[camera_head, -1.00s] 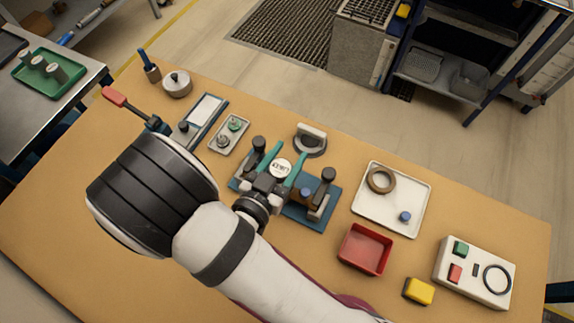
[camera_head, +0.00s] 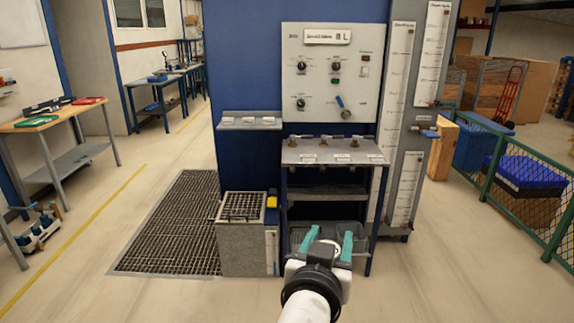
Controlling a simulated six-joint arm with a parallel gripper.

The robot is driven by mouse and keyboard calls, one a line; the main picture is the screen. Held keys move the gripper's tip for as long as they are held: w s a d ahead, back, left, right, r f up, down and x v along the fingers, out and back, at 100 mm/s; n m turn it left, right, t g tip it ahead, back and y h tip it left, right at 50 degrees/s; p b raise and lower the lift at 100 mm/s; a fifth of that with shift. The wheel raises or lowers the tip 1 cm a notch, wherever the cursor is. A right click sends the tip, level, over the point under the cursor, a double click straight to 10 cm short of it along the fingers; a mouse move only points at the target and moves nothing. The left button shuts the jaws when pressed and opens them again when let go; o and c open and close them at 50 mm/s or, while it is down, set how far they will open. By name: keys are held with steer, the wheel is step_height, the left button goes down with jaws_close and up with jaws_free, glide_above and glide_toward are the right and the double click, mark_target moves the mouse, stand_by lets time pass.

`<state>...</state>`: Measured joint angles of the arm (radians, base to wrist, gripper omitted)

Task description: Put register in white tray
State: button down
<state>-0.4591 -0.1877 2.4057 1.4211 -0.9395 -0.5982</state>
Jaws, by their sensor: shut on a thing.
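My gripper (camera_head: 329,236) is at the lower middle of the head view, with its two teal fingers pointing up and away. It is shut on the register (camera_head: 328,246), of which only a small pale part shows between the fingers. The register is held in the air, in front of the lower shelf of the test bench in the picture. The white tray is not in view now; in the earlier frame it lies on the wooden table, right of the gripper, with a brown ring and a small blue part in it.
A bench rack (camera_head: 331,153) with several valves stands under a grey control panel (camera_head: 329,72). A floor grate (camera_head: 172,225) and a grey box with a grid top (camera_head: 246,240) are to the left. Tall gauge columns (camera_head: 400,130) and a green fence (camera_head: 530,200) are to the right.

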steer(key=d+r, duration=0.3)
steer(key=s+a+f, duration=0.3)
steer(key=a+f, duration=1.1)
steer(key=a, duration=0.1)
steer(key=s+a+f+n+y, duration=0.3)
steer(key=s+a+f+y, duration=0.1)
steer(key=s+a+f, duration=0.7)
steer(key=f, duration=0.3)
steer(key=d+f, duration=0.1)
steer(key=f, duration=0.2)
steer(key=s+f, duration=0.1)
steer(key=f, duration=0.2)
steer(key=shift+d+f, duration=0.15)
steer(key=shift+f, duration=0.15)
steer(key=shift+f, duration=0.1)
steer(key=shift+c, duration=1.2)
jaws_free()
steer(key=shift+f, duration=0.1)
